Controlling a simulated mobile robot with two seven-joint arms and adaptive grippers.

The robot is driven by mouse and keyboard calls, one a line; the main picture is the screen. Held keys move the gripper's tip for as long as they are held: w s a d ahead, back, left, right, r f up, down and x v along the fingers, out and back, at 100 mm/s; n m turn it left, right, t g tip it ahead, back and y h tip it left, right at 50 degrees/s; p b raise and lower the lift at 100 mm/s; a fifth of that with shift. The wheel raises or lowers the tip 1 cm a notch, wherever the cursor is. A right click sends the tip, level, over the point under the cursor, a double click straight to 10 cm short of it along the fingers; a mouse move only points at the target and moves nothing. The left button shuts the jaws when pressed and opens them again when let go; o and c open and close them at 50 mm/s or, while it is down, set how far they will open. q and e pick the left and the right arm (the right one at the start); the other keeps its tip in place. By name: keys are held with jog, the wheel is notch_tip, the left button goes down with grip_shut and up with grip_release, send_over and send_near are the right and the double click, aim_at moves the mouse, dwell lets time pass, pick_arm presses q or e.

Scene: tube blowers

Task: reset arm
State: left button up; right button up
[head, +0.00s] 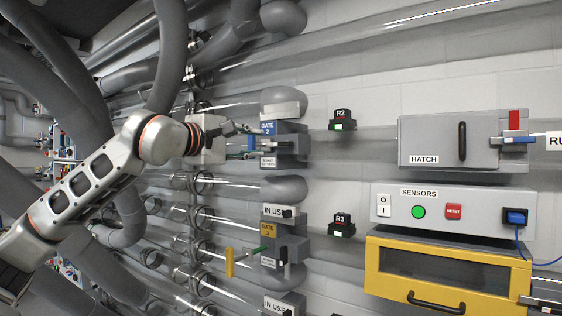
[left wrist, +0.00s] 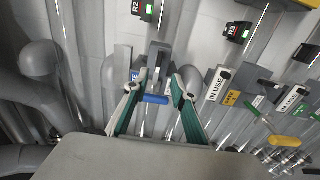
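My left arm comes in from the left in the head view. My left gripper (head: 252,138) is at the blue-labelled gate 2 unit (head: 287,142). In the left wrist view its two green-padded fingers (left wrist: 156,92) are spread apart, one on each side of a blue handle (left wrist: 155,99). Gaps show between the handle and the fingers, so the gripper is open and holds nothing. In the head view the fingers partly hide the handle. My right gripper is in neither view.
Below is another gate unit (head: 284,245) with a yellow handle (head: 230,262). To the right are a hatch (head: 430,140), a sensors panel (head: 460,222) and a yellow-framed drawer (head: 435,232). Clear tubes (head: 350,60) run along the wall. Grey pipes (head: 170,50) crowd the left.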

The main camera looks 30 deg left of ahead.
pick_arm(q)
jog(key=w+d+f+g+h, duration=0.2)
jog(key=d+f+g+h, duration=0.15)
jog(key=d+f, duration=0.5)
jog(key=w+d+f+g+h, duration=0.2)
jog(key=d+f+h, duration=0.2)
jog(key=d+f, duration=0.5)
jog(key=s+d+f+n+g+h, duration=0.2)
jog(key=s+d+f+n+h, duration=0.15)
jog(key=d+f+n, duration=0.4)
jog(key=s+d+f+n+g+h, duration=0.1)
jog(key=s+d+f+n+h, duration=0.3)
jog(key=d+f, duration=0.55)
jog(key=s+a+f+n+t+y, duration=0.1)
jog(key=a+f+n+t+y, duration=0.25)
jog(key=f+n, duration=0.9)
jog(key=s+a+f+n+t+y, duration=0.25)
jog(key=f+n+t+y, duration=0.2)
jog(key=f+n, duration=0.8)
jog(key=s+a+f+n+g+y, duration=0.2)
jog(key=s+f+n, duration=0.5)
jog(key=f, duration=0.5)
jog(key=s+a+f+n+g+y, duration=0.3)
jog(key=s+f+n, duration=0.4)
jog(key=s+f, duration=0.5)
jog(key=shift+s+g+y, duration=0.15)
jog(key=shift+g+y, duration=0.25)
jog(key=shift+g, duration=0.45)
